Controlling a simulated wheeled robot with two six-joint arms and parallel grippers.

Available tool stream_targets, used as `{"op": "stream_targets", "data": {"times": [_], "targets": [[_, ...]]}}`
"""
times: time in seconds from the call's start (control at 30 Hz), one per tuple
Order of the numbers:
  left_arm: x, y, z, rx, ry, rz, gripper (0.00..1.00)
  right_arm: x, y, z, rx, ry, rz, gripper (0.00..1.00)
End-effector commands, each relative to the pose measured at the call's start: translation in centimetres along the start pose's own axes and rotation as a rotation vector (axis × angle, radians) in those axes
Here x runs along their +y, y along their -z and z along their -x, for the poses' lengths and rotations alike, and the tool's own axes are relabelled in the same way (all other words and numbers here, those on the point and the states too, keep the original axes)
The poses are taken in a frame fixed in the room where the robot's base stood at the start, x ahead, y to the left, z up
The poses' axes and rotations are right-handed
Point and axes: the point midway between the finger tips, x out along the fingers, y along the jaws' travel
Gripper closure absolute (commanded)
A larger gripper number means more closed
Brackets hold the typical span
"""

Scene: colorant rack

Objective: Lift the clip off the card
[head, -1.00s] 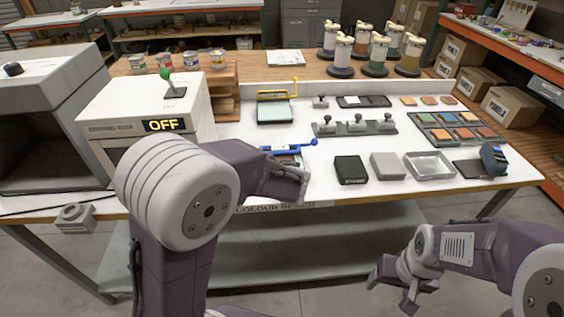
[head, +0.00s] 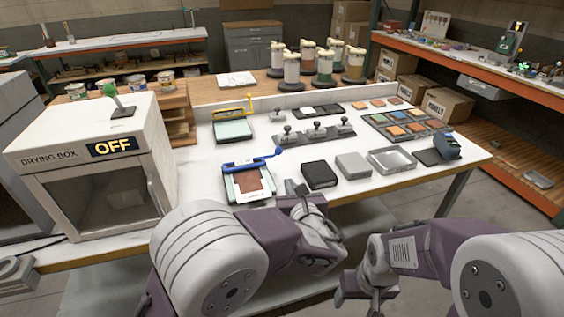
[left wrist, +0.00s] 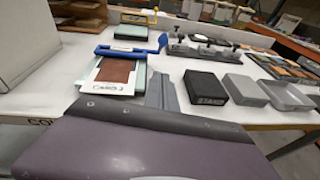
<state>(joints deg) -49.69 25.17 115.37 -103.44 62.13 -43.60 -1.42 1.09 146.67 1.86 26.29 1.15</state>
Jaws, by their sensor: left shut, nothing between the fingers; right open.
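The blue clip (head: 252,161), a bar with a ball-ended handle, lies across the top edge of a card (head: 249,182) with a brown-red patch, on a pale board. The clip (left wrist: 131,51) and the card (left wrist: 114,75) also show in the left wrist view. My left gripper (head: 297,187) is shut and empty, to the right of the card and apart from the clip. Its grey fingers (left wrist: 162,92) show beside the card in the left wrist view. My right gripper (head: 360,299) is open and empty, in front of the bench and below its top.
A yellow-handled clipboard (head: 233,129) and a stamp rack (head: 315,137) lie behind. The drying box (head: 88,150) reads OFF at left.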

Motion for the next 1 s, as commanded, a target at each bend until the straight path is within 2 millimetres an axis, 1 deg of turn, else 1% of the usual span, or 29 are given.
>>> {"op": "stream_targets", "data": {"times": [0.03, 0.1, 0.33, 0.37, 0.4, 0.5, 0.63, 1.0], "targets": [[0.1, 0.1, -1.1, 0.001, -0.005, 0.0, 1.0, 0.0, 0.0, -0.1, 0.0, 0.0, 0.0, 0.29], [0.2, 0.1, -2.7, 0.001, -0.006, 0.0, 1.0, 0.0, 0.0, -0.1, 0.0, 0.0, 0.0, 0.29], [0.1, 0.1, -7.7, 0.002, -0.004, 0.0, 1.0, 0.0, 0.0, 0.0, 0.0, 0.0, 0.0, 0.29], [0.2, -0.3, -8.2, 0.0, -0.004, 0.002, 1.0, 0.0, 0.0, 0.2, 0.0, 0.0, 0.0, 0.29], [0.1, -1.1, -8.6, -0.001, -0.003, 0.004, 1.0, 0.0, 0.1, 0.6, 0.0, 0.0, 0.0, 0.29], [0.1, -2.0, -9.5, 0.0, -0.003, 0.002, 1.0, 0.0, 0.1, 0.9, 0.0, 0.0, 0.0, 0.29], [0.1, -2.7, -10.3, 0.0, -0.001, 0.002, 1.0, 0.0, 0.1, 1.1, 0.0, 0.0, 0.0, 0.29], [0.1, -2.8, -10.5, 0.001, -0.001, 0.0, 1.0, 0.0, 0.1, 1.1, 0.0, 0.0, 0.0, 0.29]]}}
